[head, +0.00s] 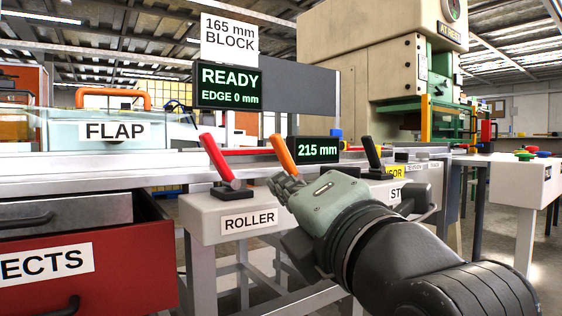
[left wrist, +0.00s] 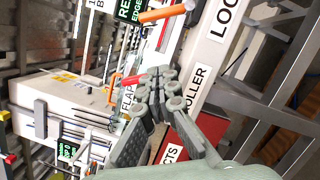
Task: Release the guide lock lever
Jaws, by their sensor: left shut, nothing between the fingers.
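The orange lever (head: 283,155) stands on the light grey console, tilted with its top to the left. In the left wrist view it (left wrist: 165,14) is at the top, beside a partly cut-off label starting "LOC" (left wrist: 226,20). My left gripper (head: 287,184) is shut and empty, in front of the orange lever's lower end in the head view. In the left wrist view its closed fingers (left wrist: 158,92) point up the picture, below the orange lever, with a gap in the picture. Whether they touch it cannot be told from the head view. The gripper hides the lever's base and label there.
A red lever (head: 218,158) stands to the left above the ROLLER label (head: 248,221). A black lever (head: 372,153) stands to the right. A 215 mm display (head: 318,149) is behind. An open red drawer (head: 90,262) juts out at lower left.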

